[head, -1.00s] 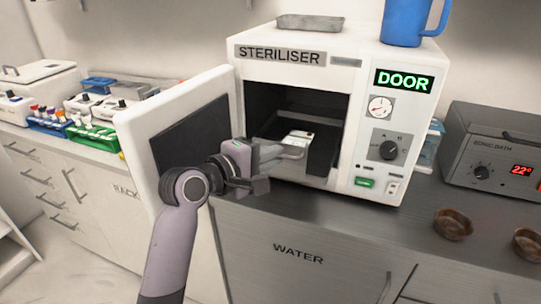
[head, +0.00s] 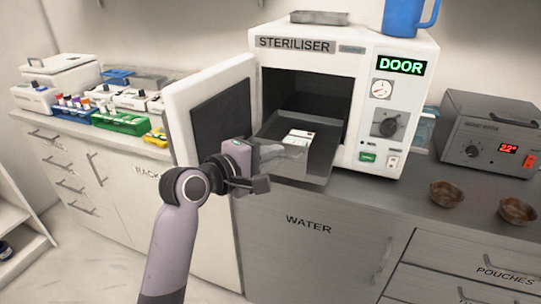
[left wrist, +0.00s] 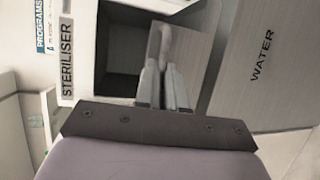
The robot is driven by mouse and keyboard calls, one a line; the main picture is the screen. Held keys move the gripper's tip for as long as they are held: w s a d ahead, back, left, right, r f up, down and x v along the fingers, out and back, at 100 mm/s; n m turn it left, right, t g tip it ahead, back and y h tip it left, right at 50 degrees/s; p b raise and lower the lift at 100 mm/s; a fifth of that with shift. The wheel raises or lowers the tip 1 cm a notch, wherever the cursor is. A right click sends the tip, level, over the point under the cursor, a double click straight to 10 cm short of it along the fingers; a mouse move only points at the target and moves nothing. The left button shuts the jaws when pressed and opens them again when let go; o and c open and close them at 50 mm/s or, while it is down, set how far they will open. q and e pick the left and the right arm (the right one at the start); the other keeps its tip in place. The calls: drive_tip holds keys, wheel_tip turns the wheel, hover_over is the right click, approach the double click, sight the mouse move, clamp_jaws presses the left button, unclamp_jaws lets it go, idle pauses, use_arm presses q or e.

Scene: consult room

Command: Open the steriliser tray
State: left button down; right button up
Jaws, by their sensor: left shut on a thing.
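The white steriliser (head: 300,32) stands on the counter with its door (head: 215,120) swung open to the left. Its grey metal tray (head: 322,155) sticks out of the dark chamber over the counter, with a small white item (head: 299,137) in it. My left gripper (head: 282,153) is shut on the tray at its left side; the exact contact is hard to see. In the left wrist view the closed fingers (left wrist: 165,88) lie against the tray (left wrist: 158,45), in front of the chamber opening. My right gripper is not in view.
The open door stands close to my left arm. Two brown bowls (head: 447,194) and a sonic bath (head: 490,135) are on the counter to the right. A blue jug (head: 408,16) and a metal dish (head: 319,18) stand on top of the steriliser. Racks (head: 122,122) are at left.

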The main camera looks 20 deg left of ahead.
use_arm(q)
drive_tip(key=c, duration=1.2)
unclamp_jaws()
drive_tip(key=shift+c, duration=0.2)
drive_tip(key=v, duration=0.7)
drive_tip(key=shift+b, duration=0.3)
